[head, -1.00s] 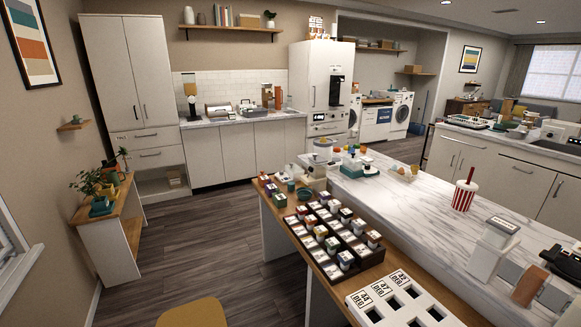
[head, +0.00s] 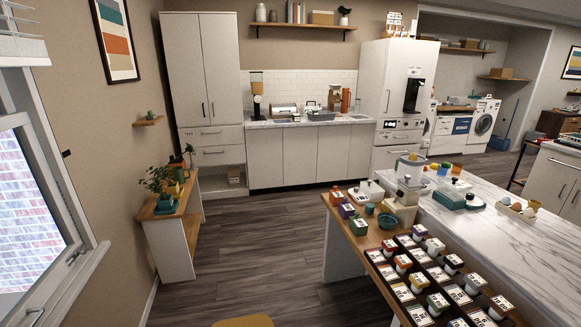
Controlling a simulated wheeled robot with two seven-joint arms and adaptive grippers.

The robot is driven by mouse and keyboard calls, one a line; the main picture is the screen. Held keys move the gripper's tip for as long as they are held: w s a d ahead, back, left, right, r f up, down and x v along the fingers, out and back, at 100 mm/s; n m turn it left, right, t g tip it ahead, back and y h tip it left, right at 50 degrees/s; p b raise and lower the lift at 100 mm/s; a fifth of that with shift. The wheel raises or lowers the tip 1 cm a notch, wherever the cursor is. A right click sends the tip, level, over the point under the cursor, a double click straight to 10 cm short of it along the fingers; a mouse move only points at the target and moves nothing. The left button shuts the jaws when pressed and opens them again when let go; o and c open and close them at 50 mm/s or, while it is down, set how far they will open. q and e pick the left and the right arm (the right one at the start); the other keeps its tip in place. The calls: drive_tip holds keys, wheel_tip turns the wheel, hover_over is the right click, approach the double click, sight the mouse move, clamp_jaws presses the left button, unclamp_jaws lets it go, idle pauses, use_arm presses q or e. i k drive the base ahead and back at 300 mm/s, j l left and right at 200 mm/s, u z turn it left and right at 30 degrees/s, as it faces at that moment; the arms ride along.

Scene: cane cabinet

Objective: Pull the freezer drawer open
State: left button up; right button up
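A tall white fridge (head: 398,90) stands against the back wall, right of the counter. Its upper door is shut and has a dark dispenser recess. Below that door is a panel with a dark display (head: 391,125). A plain white lower front (head: 384,158) shows under the panel and looks shut. I cannot tell for certain that it is the freezer drawer. Things on the island hide part of the fridge's lower right. Neither of my grippers is in the head view.
A marble-topped island (head: 485,228) and a wooden-topped table (head: 345,216) with boxes fill the right foreground.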

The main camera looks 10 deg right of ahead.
sight(384, 157)
drive_tip(key=i+j+u, duration=0.1)
drive_tip(key=i+u, duration=0.2)
drive_tip(key=i, duration=0.5)
drive_tip(key=i+z, duration=0.1)
drive_tip(key=i, duration=1.1)
drive_tip(key=i+j, duration=0.1)
drive_tip(key=i, duration=1.05)
drive_tip(key=i+z, duration=0.4)
drive_tip(key=i, duration=0.4)
drive_tip(key=i+z, duration=0.3)
drive_tip(key=i, duration=0.15)
drive_tip(key=i+z, duration=0.25)
drive_tip(key=i, duration=0.15)
drive_tip(key=i+z, duration=0.35)
drive_tip(key=i, duration=0.15)
drive_tip(key=i+j+z, duration=0.1)
drive_tip(key=i+z, duration=0.25)
drive_tip(key=i, duration=0.15)
drive_tip(key=i+z, duration=0.3)
drive_tip(key=i, duration=0.2)
drive_tip(key=i+z, duration=0.3)
drive_tip(key=i, duration=0.15)
